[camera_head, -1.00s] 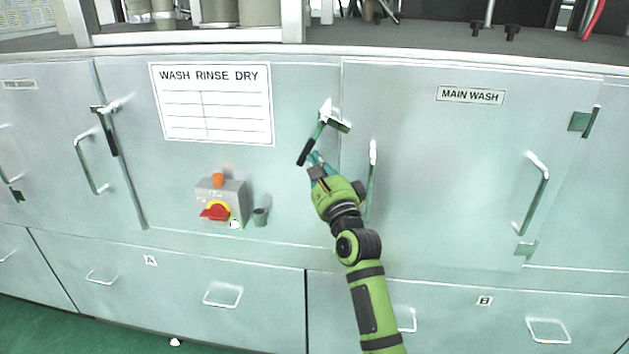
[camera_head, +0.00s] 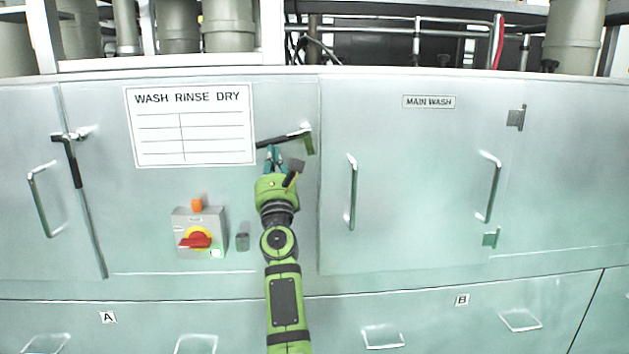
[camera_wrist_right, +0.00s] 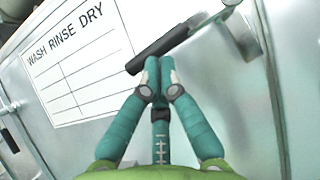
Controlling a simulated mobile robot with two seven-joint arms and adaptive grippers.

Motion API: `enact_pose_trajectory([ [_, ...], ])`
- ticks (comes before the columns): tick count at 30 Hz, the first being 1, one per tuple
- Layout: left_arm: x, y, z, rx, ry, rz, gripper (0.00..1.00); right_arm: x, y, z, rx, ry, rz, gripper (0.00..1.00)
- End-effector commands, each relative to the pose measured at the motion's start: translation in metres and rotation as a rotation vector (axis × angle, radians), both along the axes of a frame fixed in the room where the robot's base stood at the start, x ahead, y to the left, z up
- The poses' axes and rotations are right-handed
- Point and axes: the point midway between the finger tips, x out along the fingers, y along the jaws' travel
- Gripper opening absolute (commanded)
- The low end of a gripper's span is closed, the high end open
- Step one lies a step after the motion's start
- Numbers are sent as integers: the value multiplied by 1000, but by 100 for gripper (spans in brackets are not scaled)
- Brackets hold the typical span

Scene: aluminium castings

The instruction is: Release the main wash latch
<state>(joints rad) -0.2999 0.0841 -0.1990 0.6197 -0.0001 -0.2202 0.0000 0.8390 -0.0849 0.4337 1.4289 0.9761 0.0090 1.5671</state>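The main wash latch (camera_head: 284,138) sits at the left edge of the main wash door (camera_head: 420,200), which is closed flush. Its black handle points left, nearly level, from the pivot. In the right wrist view the black grip of the handle (camera_wrist_right: 160,48) crosses just beyond my fingertips. My right gripper (camera_head: 273,152) is right below the handle, pointing up. In the wrist view its fingertips (camera_wrist_right: 159,66) are together, with nothing seen between them. They look against the underside of the handle, but contact is not certain. My left gripper is out of view.
A WASH RINSE DRY chart (camera_head: 190,125) is left of the latch. Below it is a control box (camera_head: 200,232) with a red and yellow switch. Another latch (camera_head: 70,158) is at far left. Door handles (camera_head: 352,192) project right of my arm; drawers (camera_head: 150,325) lie below.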

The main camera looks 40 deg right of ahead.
Motion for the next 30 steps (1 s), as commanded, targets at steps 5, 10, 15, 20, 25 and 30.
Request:
enact_pose_trajectory([
  [5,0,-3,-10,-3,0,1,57,2,1,6,78,-54,0,0],
  [10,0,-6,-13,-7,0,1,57,3,2,10,120,-81,-2,0],
  [15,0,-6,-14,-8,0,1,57,3,2,12,138,-92,-3,0],
  [20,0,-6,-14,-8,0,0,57,3,2,13,141,-94,-3,0],
  [25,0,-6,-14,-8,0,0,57,3,3,13,141,-94,-2,0],
  [30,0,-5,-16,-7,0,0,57,3,3,10,140,-93,-2,0],
])
